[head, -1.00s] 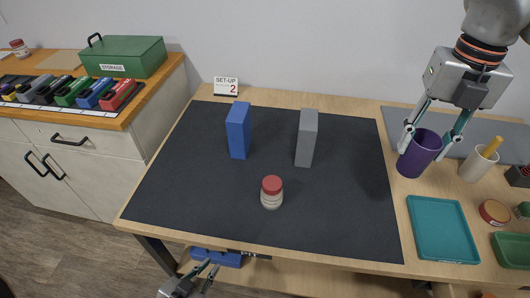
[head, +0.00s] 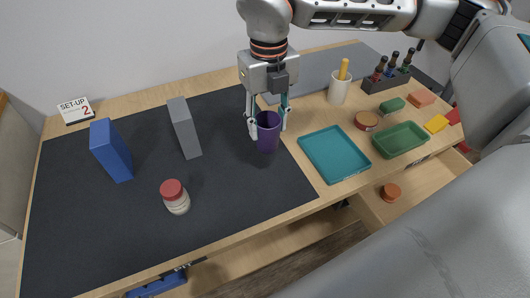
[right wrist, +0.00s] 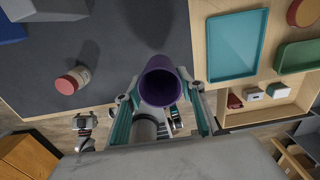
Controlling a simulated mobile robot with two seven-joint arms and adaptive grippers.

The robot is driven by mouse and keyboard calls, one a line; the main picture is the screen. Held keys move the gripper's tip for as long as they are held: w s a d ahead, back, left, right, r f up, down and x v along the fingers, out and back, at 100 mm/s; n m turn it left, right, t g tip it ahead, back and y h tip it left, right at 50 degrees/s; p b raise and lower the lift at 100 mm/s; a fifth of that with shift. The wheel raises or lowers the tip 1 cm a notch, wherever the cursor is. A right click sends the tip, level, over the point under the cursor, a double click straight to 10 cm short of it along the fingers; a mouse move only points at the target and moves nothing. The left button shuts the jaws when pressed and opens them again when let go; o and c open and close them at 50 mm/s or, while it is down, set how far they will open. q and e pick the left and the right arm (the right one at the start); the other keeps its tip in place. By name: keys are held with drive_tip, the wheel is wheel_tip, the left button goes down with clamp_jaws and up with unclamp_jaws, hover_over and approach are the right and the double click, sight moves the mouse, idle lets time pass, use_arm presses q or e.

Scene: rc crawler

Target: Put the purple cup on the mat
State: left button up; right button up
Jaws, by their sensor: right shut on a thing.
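The purple cup (head: 267,133) is upright between the fingers of my right gripper (head: 267,122), which is shut on it. In the right wrist view the cup (right wrist: 160,84) shows its open mouth, with a finger on each side. The large dark mat (head: 110,235) covers much of the table. In the head view the cup appears over the mat near its right edge; I cannot tell whether its base touches. My left gripper (right wrist: 85,124) shows small in the right wrist view, its jaws unclear, and is outside the head view.
On the mat stand a blue block (head: 112,152), a grey block (head: 185,128) and a red-lidded jar (head: 175,198). Right of the cup are a teal tray (head: 335,155), a white pen holder (head: 339,92) and a green tray (head: 400,139). An open drawer (head: 420,188) sticks out at front right.

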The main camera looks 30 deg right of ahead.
wheel_tip(320, 180, down, 10)
drive_tip(key=shift+f+b, duration=0.25)
drive_tip(key=shift+b, duration=0.3)
drive_tip(key=shift+f, duration=0.15)
drive_tip(key=o, duration=1)
wheel_tip(320, 180, up, 12)
drive_tip(key=shift+r+p, duration=0.25)
drive_tip(key=shift+p, duration=0.5)
drive_tip(key=shift+f, duration=0.1)
